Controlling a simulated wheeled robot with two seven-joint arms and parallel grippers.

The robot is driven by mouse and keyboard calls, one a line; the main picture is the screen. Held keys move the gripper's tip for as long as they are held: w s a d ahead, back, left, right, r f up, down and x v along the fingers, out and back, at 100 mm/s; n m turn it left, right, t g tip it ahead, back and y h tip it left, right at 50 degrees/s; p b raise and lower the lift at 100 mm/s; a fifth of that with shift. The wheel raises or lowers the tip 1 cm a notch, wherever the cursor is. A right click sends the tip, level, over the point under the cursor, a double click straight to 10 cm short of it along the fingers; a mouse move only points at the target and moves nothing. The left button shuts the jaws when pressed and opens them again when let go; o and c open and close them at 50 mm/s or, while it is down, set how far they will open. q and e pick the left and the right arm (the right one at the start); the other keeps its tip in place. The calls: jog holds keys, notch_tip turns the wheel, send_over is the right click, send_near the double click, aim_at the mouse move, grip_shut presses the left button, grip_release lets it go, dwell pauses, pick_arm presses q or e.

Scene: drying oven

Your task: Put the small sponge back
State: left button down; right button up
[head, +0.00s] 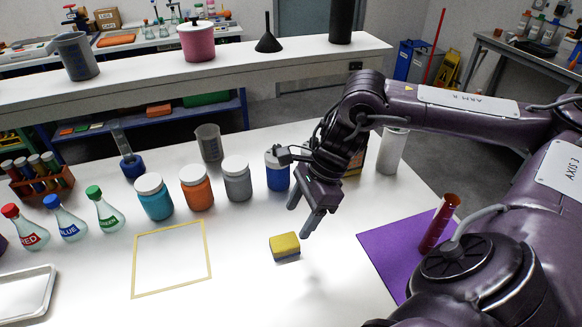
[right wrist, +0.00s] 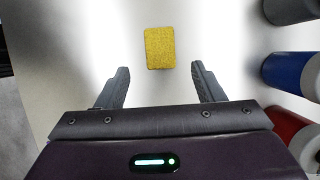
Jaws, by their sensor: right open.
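The small sponge (head: 285,247), yellow on top with a darker layer below, lies flat on the white table. It also shows in the right wrist view (right wrist: 160,48), just beyond the fingertips and between their lines. My right gripper (head: 307,220) is open and empty, above the table and a little behind and to the right of the sponge in the head view. Its two fingers (right wrist: 160,80) stand apart, not touching the sponge. A yellow-outlined rectangle (head: 134,268) on the table, left of the sponge, is empty. My left gripper is not in view.
Lidded jars, turquoise (head: 154,197), orange (head: 197,188), grey (head: 237,180) and blue (head: 276,172), stand behind the sponge. A purple mat (head: 385,245) with a red cylinder (head: 439,222) lies to the right. Flasks (head: 104,210) and a metal tray (head: 25,294) are at left.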

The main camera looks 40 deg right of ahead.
jog(key=shift+v, duration=1.65)
